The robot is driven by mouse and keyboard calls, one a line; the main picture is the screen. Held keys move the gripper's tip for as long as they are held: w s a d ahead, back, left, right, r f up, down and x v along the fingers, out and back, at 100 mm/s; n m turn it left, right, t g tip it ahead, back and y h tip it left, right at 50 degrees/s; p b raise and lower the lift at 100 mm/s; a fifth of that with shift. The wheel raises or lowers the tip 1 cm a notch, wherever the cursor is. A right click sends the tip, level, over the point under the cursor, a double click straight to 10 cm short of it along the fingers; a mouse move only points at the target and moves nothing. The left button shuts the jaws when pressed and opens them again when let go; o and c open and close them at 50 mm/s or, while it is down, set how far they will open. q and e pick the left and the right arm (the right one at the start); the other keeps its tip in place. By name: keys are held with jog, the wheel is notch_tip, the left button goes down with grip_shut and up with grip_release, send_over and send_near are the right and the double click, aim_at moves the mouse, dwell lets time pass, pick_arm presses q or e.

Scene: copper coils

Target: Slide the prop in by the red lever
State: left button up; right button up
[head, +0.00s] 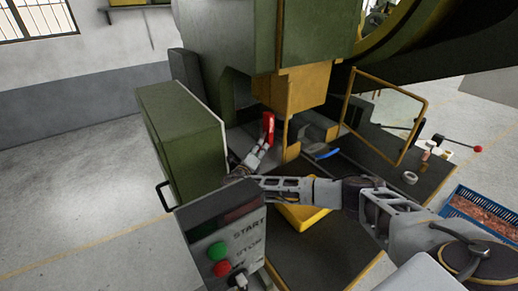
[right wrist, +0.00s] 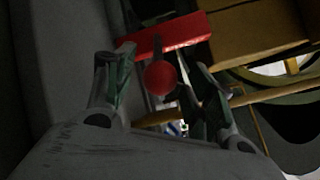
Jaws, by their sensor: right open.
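The red prop (head: 268,124) stands upright in the press, left of its yellow ram. In the right wrist view a red bar (right wrist: 180,34) lies just beyond the fingertips. A round red knob (right wrist: 160,79) on a dark stem shows in front of it, apparently the red lever's end. My right gripper (head: 263,146) reaches in from the right, just below the prop. In the right wrist view its open fingers (right wrist: 164,66) stand on either side of the knob. I cannot tell whether they touch it. My left gripper is not in view.
The yellow ram (head: 301,91) hangs close by on the right. A green cabinet (head: 182,138) and a START/STOP control box (head: 227,241) stand left. A yellow tray (head: 303,216) lies below my arm. A yellow-framed guard (head: 388,112) and blue crate (head: 482,213) are right.

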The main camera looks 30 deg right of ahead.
jog(key=shift+w+d, duration=0.4)
jog(key=shift+d, duration=0.1)
grip_shut()
